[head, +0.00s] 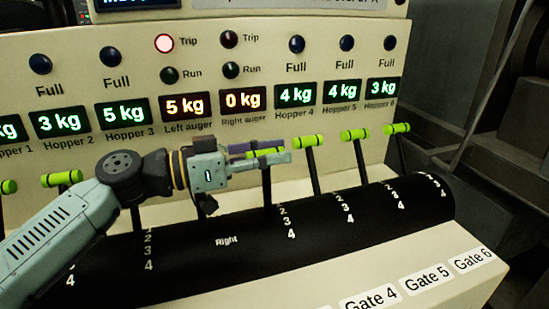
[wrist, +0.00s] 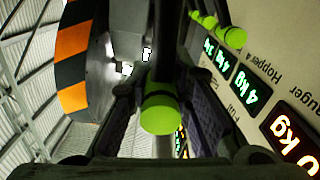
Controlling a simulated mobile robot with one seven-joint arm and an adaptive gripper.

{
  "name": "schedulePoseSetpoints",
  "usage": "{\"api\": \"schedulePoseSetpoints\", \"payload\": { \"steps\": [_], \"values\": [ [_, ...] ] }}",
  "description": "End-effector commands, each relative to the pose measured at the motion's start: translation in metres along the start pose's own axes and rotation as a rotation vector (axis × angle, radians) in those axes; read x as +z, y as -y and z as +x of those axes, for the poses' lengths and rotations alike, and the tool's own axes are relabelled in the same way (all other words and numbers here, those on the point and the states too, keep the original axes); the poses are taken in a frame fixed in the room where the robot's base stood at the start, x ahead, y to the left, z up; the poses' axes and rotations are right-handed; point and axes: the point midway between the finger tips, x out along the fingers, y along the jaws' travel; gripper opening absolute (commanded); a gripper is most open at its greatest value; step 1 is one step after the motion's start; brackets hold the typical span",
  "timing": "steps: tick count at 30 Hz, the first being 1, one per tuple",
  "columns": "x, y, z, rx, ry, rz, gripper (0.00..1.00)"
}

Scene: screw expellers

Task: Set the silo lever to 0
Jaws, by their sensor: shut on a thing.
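My gripper (head: 287,150) reaches in from the left in the head view, level with the row of levers. Its fingers are shut on a lever with a green handle (head: 265,154). In the wrist view the green handle end (wrist: 161,110) sits between the two dark fingers. The dark stalk of this lever runs down to the black curved drum (head: 330,222), just right of the printed word "Right". A scale ending in 2, 3, 4 stands beside the stalk's foot. No silo label can be read, so I cannot tell from print which lever this is.
Three more green-handled levers (head: 302,142) stand close to the right, and others (head: 62,178) to the left. Behind them is the cream panel with lamps and displays; the right auger display (head: 243,101) reads 0 kg. Gate labels (head: 425,277) line the front ledge.

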Motion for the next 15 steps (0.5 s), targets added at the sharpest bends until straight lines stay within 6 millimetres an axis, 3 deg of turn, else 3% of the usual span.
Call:
{"api": "schedulePoseSetpoints", "payload": {
  "steps": [4, 5, 15],
  "values": [
    [0.0018, -0.0001, -0.0001, 0.0, 0.004, 0.001, 0.0],
    [0.0019, -0.0002, -0.0001, 0.0, 0.004, 0.001, 0.2],
    [0.001, -0.0006, 0.0001, 0.001, 0.003, 0.001, 0.4]
  ]
}}
